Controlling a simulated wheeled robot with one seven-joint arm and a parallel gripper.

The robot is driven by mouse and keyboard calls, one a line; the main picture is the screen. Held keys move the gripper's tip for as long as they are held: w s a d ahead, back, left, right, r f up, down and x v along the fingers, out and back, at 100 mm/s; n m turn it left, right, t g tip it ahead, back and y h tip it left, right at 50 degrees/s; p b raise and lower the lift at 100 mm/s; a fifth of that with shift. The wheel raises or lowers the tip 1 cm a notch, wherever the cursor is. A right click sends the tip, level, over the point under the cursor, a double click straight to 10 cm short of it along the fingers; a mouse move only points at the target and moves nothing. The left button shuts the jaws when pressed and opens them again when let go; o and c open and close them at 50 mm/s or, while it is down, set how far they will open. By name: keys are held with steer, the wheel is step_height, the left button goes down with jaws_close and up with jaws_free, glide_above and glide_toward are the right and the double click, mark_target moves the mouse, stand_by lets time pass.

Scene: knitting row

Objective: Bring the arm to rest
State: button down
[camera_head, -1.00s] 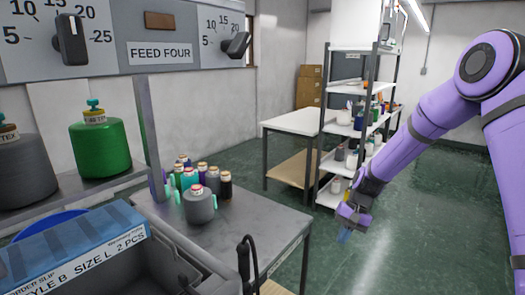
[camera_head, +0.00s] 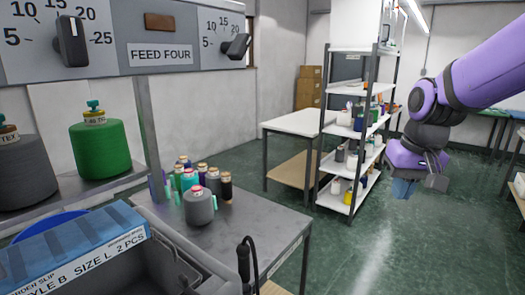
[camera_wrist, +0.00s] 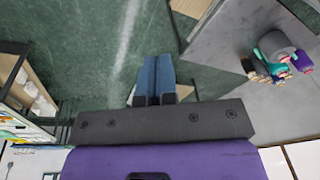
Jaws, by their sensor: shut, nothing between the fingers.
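My gripper (camera_head: 403,188) hangs from the purple arm at the right of the head view, over the green floor and in front of the shelf rack. Its blue fingers point down and hold nothing. In the wrist view the two blue fingers (camera_wrist: 156,78) lie side by side and touch, with green floor beyond them.
A grey table (camera_head: 265,225) bears several thread cones (camera_head: 198,207); it also shows in the wrist view (camera_wrist: 235,40). A shelf rack (camera_head: 350,120) and a white-topped table (camera_head: 300,122) stand behind. A grey bin (camera_head: 175,262) is at front left.

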steer(key=s+d+r+t, duration=0.1)
steer(key=s+r, duration=0.1)
steer(key=s, duration=0.6)
steer(key=s+d+r+t, duration=0.1)
steer(key=s+r+t, duration=0.1)
steer(key=s, duration=0.6)
steer(key=shift+s+d+r+n+t+h, duration=0.3)
steer(key=shift+s+d+r+n+h, duration=0.1)
steer(key=shift+r, duration=0.4)
